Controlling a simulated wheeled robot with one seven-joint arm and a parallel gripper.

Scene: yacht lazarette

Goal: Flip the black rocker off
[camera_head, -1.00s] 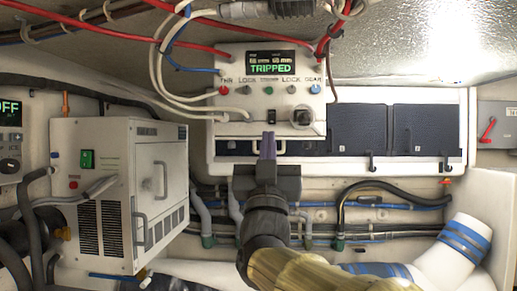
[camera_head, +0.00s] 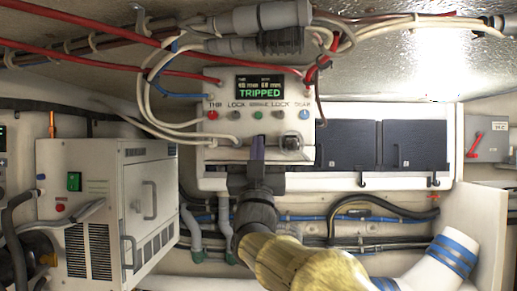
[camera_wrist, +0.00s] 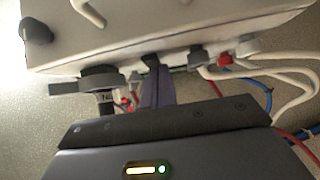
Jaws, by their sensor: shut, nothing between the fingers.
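The control box (camera_head: 225,95) is white, with a lit display (camera_head: 260,87) reading TRIPPED. In the wrist view the shut fingers (camera_wrist: 153,80) reach the underside of the box (camera_wrist: 160,35). A dark patch shows at their tips; I cannot tell whether it is the rocker or whether they touch it.
A round grey fitting (camera_head: 291,142) is just right of the fingers. White cables (camera_head: 165,120) hang left of the box. A white cabinet (camera_head: 105,205) with a green switch (camera_head: 74,181) stands at left. Dark panels (camera_head: 412,145) and a red-handled switch box (camera_head: 487,138) are at right.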

